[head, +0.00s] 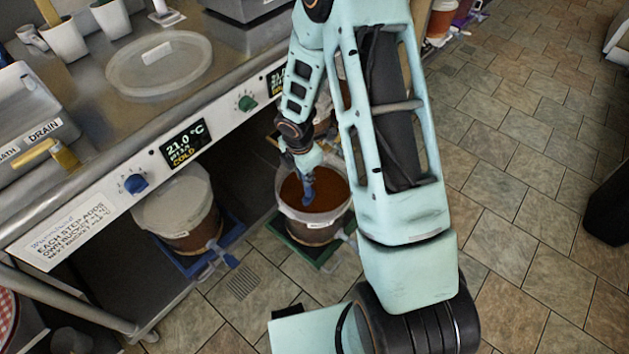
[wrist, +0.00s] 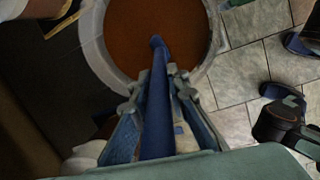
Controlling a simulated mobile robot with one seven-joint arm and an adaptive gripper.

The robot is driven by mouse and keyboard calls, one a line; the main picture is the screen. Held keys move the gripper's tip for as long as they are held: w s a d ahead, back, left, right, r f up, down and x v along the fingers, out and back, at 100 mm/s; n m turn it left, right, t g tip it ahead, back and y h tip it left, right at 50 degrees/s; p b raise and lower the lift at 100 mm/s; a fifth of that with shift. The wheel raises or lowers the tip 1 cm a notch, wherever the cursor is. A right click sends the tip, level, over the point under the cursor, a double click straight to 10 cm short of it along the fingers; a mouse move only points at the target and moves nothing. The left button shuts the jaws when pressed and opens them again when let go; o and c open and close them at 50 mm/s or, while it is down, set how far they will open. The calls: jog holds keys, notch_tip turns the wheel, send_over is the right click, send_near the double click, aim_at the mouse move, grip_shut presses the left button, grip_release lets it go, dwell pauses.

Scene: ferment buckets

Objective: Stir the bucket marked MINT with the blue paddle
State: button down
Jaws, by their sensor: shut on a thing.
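An open whitish bucket (head: 283,208) of brown liquid (head: 325,188) stands on a green-edged stand under the counter. Its label (head: 318,223) is too small to read, so I cannot tell whether it says MINT. My gripper (head: 305,172) is above this bucket and shut on the blue paddle (head: 308,190). In the wrist view, my gripper (wrist: 152,85) has a finger on each side of the paddle (wrist: 157,115). The paddle's far end points down over the liquid (wrist: 135,25), inside the bucket rim (wrist: 93,45), and seems to reach into the liquid.
A lidded bucket (head: 168,208) stands to the left on a blue-edged stand. Another bucket is partly hidden behind my arm. The counter (head: 90,95) carries a loose round lid (head: 160,63) and cups. The tiled floor (head: 530,150) on the right is mostly clear.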

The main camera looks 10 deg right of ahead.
jog(key=shift+s, duration=0.15)
notch_tip(320, 180, up, 14)
jog(key=p, duration=1.2)
jog(key=shift+f+p, duration=0.1)
jog(key=shift+p, duration=0.2)
dwell(0.5)
notch_tip(320, 180, up, 4)
jog(key=p, duration=0.3)
jog(key=shift+p, duration=0.3)
dwell(0.4)
